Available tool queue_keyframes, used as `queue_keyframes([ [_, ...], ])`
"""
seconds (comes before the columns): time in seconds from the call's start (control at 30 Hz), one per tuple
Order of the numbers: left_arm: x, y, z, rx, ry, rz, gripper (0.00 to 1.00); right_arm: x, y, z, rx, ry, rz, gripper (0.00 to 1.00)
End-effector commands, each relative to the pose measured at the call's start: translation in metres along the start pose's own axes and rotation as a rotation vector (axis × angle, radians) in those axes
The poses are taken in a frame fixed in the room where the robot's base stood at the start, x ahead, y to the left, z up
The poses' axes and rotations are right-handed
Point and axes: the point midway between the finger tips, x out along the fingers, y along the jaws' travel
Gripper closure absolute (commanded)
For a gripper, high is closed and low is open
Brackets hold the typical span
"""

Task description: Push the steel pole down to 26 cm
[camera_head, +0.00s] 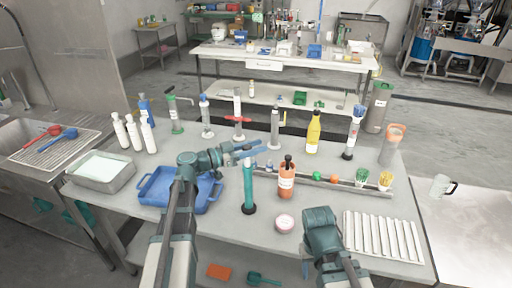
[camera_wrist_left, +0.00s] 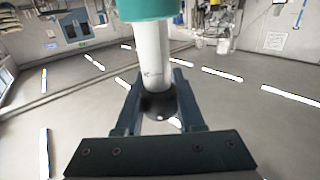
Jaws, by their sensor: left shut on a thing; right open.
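A teal upright stand (camera_head: 249,185) with a round black foot stands on the table, left of the orange bottle. In the left wrist view, which looks upside down, a pale steel pole (camera_wrist_left: 151,52) comes out of the teal sleeve (camera_wrist_left: 145,9). My left gripper (camera_head: 260,148) is at the top of the stand, shut on the pole near its dark rounded end (camera_wrist_left: 160,105). In the head view the fingers hide most of the pole. No height marks can be read. My right gripper (camera_head: 322,225) is over the front of the table, open, with its fingers largely hidden.
An orange bottle (camera_head: 286,183) and a small round jar (camera_head: 284,223) stand right of the stand. A blue tray (camera_head: 165,204) lies to its left. Several upright tools stand behind, including a grey one (camera_head: 275,128). White ribbed strips (camera_head: 384,236) lie at the right.

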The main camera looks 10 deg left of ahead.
Motion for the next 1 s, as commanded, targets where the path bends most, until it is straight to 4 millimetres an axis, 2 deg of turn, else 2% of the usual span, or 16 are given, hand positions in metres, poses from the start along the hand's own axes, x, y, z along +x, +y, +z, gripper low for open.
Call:
queue_keyframes([
  [0.37,0.000,0.000,0.044,0.000,-0.002,0.000,1.00,0.043,-0.004,-0.003,0.000,0.000,0.000,0.50],
  [0.7,0.000,0.001,0.045,0.001,-0.007,0.001,1.00,0.044,-0.004,-0.003,0.000,0.000,0.000,0.50],
  [0.73,0.000,0.001,0.045,0.001,-0.007,0.001,0.61,0.044,-0.004,-0.003,0.000,0.000,0.000,0.50],
  [0.9,0.000,0.001,0.045,0.001,-0.004,0.001,0.31,0.043,-0.004,-0.003,0.000,0.000,0.000,0.50],
  [1.0,0.000,0.000,0.044,0.000,-0.003,0.001,0.31,0.043,-0.004,-0.003,0.000,0.000,0.000,0.50],
])
